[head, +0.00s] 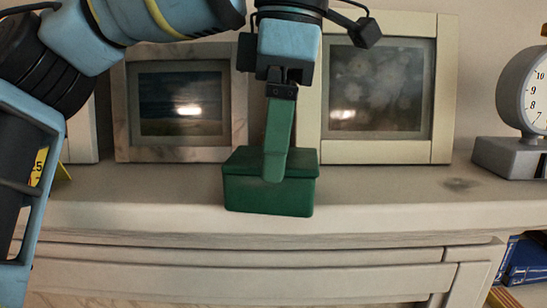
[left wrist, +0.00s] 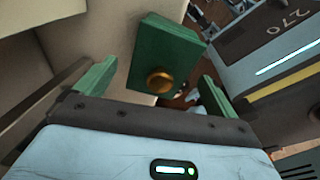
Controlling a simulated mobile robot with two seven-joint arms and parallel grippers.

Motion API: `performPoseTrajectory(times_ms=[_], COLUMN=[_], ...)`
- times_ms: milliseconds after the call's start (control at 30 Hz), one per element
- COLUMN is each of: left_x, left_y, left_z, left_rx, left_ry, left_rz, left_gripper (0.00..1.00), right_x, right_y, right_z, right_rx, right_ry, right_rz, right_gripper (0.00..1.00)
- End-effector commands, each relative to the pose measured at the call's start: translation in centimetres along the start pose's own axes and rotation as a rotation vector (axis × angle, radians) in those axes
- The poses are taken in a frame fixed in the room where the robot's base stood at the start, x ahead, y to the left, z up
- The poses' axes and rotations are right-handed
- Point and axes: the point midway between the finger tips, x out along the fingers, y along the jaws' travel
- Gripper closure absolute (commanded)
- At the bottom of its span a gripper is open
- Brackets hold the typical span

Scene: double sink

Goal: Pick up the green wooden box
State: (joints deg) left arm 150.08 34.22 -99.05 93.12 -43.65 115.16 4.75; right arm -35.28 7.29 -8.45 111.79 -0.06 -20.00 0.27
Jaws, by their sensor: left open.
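The green wooden box (head: 248,194) sits on the pale mantel shelf (head: 400,205), close to its front edge. It also shows in the left wrist view (left wrist: 165,40), with a round gold knob (left wrist: 160,80) on one face. My left gripper (head: 274,178) points down at the box from above, and its green finger covers part of the lid and front. In the left wrist view the two green fingers of my left gripper (left wrist: 158,74) are spread apart, with the box showing between and beyond them. I cannot tell whether they touch it. My right gripper is not in view.
Two framed pictures, a left one (head: 180,105) and a right one (head: 378,90), lean behind the box. A grey scale with a dial (head: 505,155) stands at the right. The shelf between the box and scale is clear. Blue books (head: 527,258) lie lower right.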

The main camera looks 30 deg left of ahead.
Motion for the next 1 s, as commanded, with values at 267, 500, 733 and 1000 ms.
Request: performPoseTrajectory(times_ms=[267, 500, 733, 1000], left_x=[0.0, 0.0, -0.1, -1.2], left_y=[0.0, 0.0, 0.0, 0.0], left_z=[0.0, 0.0, 0.0, -0.1], left_rx=[0.000, 0.000, 0.000, -0.002], left_ry=[0.000, 0.000, 0.000, 0.001], left_rz=[0.000, 0.000, 0.000, 0.001], left_gripper=[0.29, 0.54, 0.54, 0.54], right_x=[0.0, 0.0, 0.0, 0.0], right_y=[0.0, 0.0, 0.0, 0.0], right_z=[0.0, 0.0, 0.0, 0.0], right_rx=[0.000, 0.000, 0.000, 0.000], right_ry=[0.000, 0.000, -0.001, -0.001], right_rz=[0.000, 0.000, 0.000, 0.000], right_gripper=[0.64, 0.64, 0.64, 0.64])
